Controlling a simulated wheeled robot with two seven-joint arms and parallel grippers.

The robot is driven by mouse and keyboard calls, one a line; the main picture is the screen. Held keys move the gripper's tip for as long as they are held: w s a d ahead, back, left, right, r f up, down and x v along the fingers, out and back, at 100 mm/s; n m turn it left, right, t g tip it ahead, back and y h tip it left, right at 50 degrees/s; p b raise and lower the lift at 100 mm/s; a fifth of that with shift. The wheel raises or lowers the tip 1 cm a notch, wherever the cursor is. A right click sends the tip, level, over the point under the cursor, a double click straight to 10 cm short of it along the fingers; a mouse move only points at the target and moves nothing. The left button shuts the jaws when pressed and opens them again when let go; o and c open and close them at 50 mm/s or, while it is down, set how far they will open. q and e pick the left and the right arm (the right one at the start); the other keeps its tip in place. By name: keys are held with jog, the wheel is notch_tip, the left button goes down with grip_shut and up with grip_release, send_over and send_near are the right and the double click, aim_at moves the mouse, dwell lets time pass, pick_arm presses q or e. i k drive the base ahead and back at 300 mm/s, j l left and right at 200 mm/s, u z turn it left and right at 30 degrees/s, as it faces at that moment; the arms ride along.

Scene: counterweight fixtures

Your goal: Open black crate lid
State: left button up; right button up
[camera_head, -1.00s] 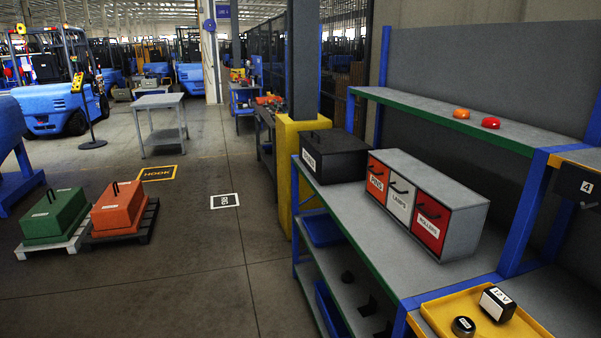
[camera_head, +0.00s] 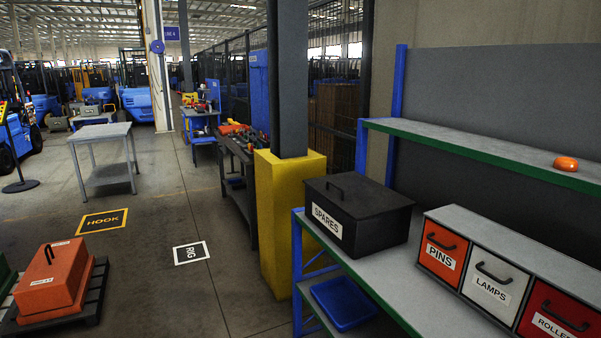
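The black crate (camera_head: 375,229) labelled SPARES sits on the left end of the grey shelf top. Its lid (camera_head: 357,194) is shut and has a black handle (camera_head: 335,190) on top near the left side. Neither of my grippers shows in the head view.
A drawer unit (camera_head: 495,240) with PINS, LAMPS and a third drawer stands right of the crate. A green-edged upper shelf (camera_head: 480,152) holds an orange button-like item (camera_head: 566,163). A yellow pillar base (camera_head: 277,210) stands left of the shelf. An orange box (camera_head: 52,283) sits on a floor pallet.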

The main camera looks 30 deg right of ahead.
aim_at(359, 197)
jog(key=i+z, duration=0.2)
jog(key=i, duration=0.45)
jog(key=i+j+z, duration=0.2)
jog(key=i, duration=0.45)
jog(key=i+z, duration=0.25)
jog(key=z, duration=0.15)
jog(key=i+z, duration=0.2)
jog(key=z, duration=0.2)
jog(key=i+j+z, duration=0.15)
jog(key=z, duration=0.2)
jog(key=i, duration=0.1)
